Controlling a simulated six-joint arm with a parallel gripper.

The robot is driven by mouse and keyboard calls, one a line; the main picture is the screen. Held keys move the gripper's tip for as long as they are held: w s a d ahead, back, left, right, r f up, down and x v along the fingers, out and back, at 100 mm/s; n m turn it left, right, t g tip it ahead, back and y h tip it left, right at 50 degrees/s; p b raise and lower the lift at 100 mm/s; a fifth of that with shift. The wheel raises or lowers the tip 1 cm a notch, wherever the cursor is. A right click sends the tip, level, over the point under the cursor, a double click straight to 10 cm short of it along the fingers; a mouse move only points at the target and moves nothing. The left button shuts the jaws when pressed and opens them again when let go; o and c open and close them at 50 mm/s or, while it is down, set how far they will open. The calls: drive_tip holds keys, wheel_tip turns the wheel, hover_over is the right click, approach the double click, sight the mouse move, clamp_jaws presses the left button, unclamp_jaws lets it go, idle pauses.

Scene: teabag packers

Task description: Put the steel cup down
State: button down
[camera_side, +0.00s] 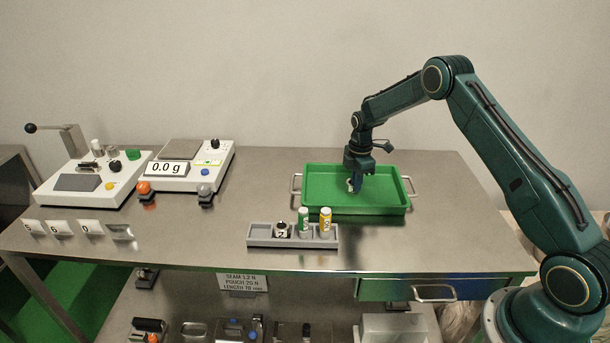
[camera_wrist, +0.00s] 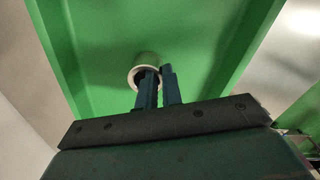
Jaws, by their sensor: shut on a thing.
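The steel cup is a small, pale, round cup (camera_wrist: 145,62) in the wrist view, its open mouth facing the camera. My gripper (camera_wrist: 159,74) is shut on its wall, one finger seeming to be in the mouth and the other outside at the right. The fingers hide part of the cup. In the side view my gripper (camera_side: 355,183) points down inside the green tray (camera_side: 330,206), and a small pale part of the cup (camera_side: 350,187) shows by the fingertips. I cannot tell whether the cup touches the tray floor.
A scale reading 0.0 g (camera_side: 190,165) and another machine (camera_side: 85,182) stand at the left. The tray floor around the cup looks clear.

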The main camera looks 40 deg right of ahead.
drive_tip(key=c, duration=1.6)
unclamp_jaws()
drive_tip(key=shift+o, duration=0.2)
drive_tip(key=shift+r, duration=0.1)
wheel_tip(320, 180, up, 12)
